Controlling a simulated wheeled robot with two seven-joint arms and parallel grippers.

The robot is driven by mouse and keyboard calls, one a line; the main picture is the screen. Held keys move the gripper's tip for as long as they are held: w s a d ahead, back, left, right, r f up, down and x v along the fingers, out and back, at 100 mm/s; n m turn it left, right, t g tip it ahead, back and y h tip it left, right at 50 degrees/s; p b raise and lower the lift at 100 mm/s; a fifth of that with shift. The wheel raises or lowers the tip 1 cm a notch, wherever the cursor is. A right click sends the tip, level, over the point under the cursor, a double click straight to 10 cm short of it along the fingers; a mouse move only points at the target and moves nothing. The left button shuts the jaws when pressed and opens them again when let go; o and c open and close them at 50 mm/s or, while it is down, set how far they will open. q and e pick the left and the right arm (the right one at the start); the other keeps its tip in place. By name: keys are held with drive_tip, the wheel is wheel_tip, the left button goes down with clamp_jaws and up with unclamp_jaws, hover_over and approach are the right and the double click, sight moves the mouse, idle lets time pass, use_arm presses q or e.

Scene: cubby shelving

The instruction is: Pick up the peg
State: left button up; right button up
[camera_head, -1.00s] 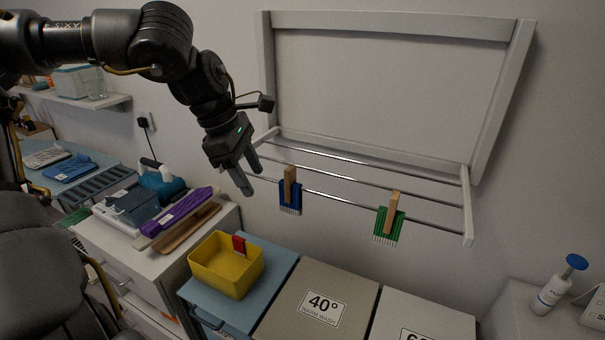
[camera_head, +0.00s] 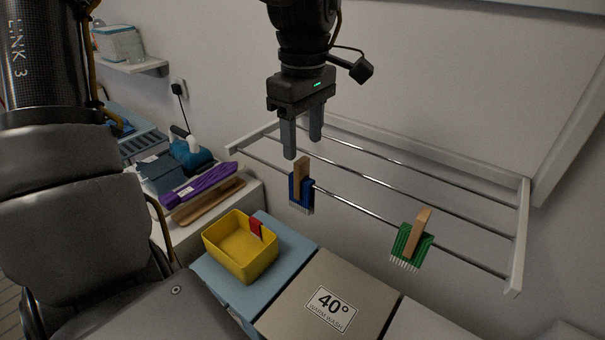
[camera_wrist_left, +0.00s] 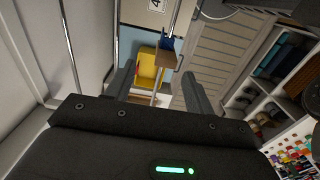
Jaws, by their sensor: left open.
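A wooden peg (camera_head: 299,176) clips a blue cloth (camera_head: 309,194) onto the front rod of the drying rack. A second wooden peg (camera_head: 417,232) clips a green cloth (camera_head: 402,243) further right on the same rod. My left gripper (camera_head: 301,148) is open and empty, pointing down just above the blue cloth's peg. In the left wrist view that peg (camera_wrist_left: 166,57) shows between and beyond the fingers. My right gripper is not in view.
The drying rack's metal rods (camera_head: 372,178) run behind and beside the left gripper. Below stand a 40° box (camera_head: 305,291) and a blue-topped box (camera_head: 276,232). A side unit at left holds a purple item (camera_head: 200,184).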

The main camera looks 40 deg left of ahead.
sight(301, 160)
use_arm(q)
drive_tip(key=shift+w+f, duration=0.1)
drive_tip(key=shift+f, duration=0.85)
drive_tip(key=shift+a+f, duration=0.1)
drive_tip(key=shift+s+f, duration=0.3)
drive_tip(key=f, duration=0.2)
drive_tip(key=f+p, duration=0.1)
drive_tip(key=shift+s+d+f, duration=0.2)
drive_tip(key=shift+s+f, duration=0.05)
drive_tip(key=shift+f, duration=0.05)
drive_tip(key=shift+w+f, duration=0.1)
drive_tip(key=shift+f, duration=0.4)
drive_tip(key=shift+c, duration=1.2)
drive_tip(key=c, duration=0.8)
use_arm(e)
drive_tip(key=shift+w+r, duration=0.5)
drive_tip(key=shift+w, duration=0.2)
